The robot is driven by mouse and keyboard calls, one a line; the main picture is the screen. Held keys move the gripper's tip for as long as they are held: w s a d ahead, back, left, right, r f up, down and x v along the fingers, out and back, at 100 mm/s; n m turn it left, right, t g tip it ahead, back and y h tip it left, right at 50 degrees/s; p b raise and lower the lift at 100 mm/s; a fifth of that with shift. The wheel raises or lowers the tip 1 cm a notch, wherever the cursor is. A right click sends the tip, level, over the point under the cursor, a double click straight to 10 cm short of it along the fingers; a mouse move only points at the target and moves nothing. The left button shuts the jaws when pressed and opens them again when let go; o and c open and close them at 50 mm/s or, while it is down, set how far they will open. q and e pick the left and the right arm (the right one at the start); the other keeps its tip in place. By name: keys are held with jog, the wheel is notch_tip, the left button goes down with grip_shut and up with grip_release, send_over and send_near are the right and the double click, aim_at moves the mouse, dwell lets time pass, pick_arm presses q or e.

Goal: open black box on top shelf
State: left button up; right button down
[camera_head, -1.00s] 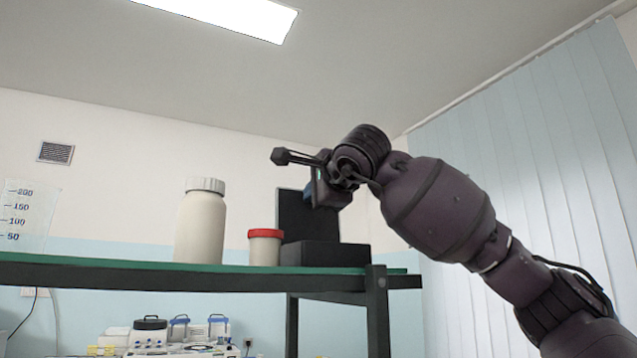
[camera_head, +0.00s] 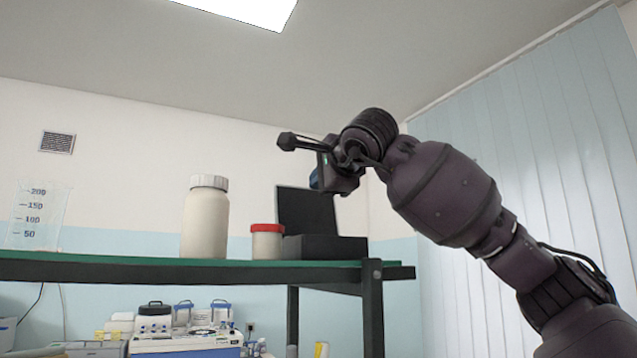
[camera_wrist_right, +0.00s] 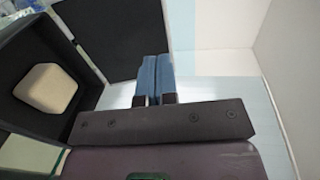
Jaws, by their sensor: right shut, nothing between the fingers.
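The black box (camera_head: 325,247) sits near the right end of the green-topped shelf (camera_head: 150,268). Its lid (camera_head: 307,210) stands up at the back, so the box is open. In the right wrist view the open box (camera_wrist_right: 88,97) is at left with a pale rounded block (camera_wrist_right: 46,88) inside, and the raised lid (camera_wrist_right: 118,36) is behind. My right gripper (camera_head: 314,180) is above the box, in front of or beside the lid. Its blue fingers (camera_wrist_right: 157,75) are shut together with nothing between them. My left gripper is not in view.
A red-capped jar (camera_head: 267,243) stands just left of the box, and a tall white bottle (camera_head: 205,220) stands further left. A graduated beaker (camera_head: 38,218) is at far left. Lab equipment (camera_head: 185,328) shows below the shelf. Blinds (camera_head: 540,140) hang at right.

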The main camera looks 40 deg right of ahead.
pick_arm(q)
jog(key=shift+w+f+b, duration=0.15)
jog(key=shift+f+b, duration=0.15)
jog(key=shift+b, duration=0.3)
pick_arm(e)
jog(key=v, duration=1)
jog(key=shift+s+r, duration=0.2)
jog(key=shift+r, duration=0.25)
